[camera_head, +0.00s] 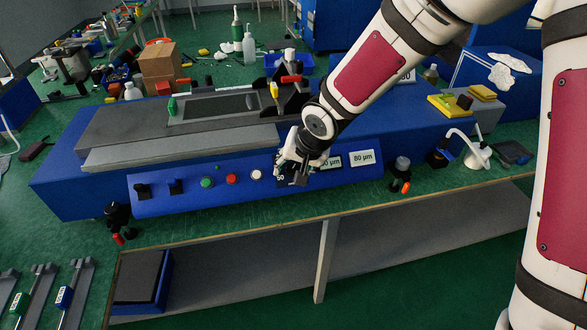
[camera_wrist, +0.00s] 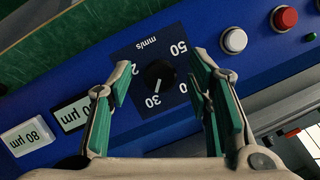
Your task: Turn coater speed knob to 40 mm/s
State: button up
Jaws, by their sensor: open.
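The black speed knob (camera_wrist: 159,75) sits on a dark dial plate marked mm/s in the wrist view. Its pale pointer line appears to point at the 30 mark. The 50 mark is readable; the labels at the sides are partly hidden by my fingers. My gripper (camera_wrist: 162,66) is open, with one green-padded finger on each side of the knob, apart from it. In the head view my gripper (camera_head: 298,168) is over the coater's sloped blue front panel (camera_head: 200,200) and hides the knob. A corner of the dial plate (camera_head: 281,182) shows there.
Right of the dial in the head view is a white 80 µm label (camera_head: 362,158), with another label partly hidden. To its left are a white button (camera_head: 257,175), a red button (camera_head: 231,179) and a green button (camera_head: 207,183). A small black-and-orange item (camera_head: 402,184) lies near the bench edge.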

jog(key=shift+f, duration=0.1)
grip_shut()
jog(key=shift+n+b, duration=0.3)
jog(key=n+h+b, duration=0.1)
jog(key=n+b, duration=0.1)
jog(key=shift+w+a+f+b, duration=0.1)
jog(key=shift+a+b, duration=0.05)
jog(key=shift+b, duration=0.25)
jog(key=n+b, duration=0.2)
jog(key=n+h+b, duration=0.1)
jog(key=n+b, duration=0.1)
jog(key=shift+t+h+b, duration=0.3)
jog(key=shift+t+b, duration=0.1)
jog(key=n+h+b, duration=0.1)
jog(key=n+b, duration=0.2)
jog(key=shift+t+b, duration=0.3)
jog(key=shift+n+t+h+b, duration=0.5)
jog(key=shift+n+b, duration=1.15)
jog(key=shift+n, duration=0.45)
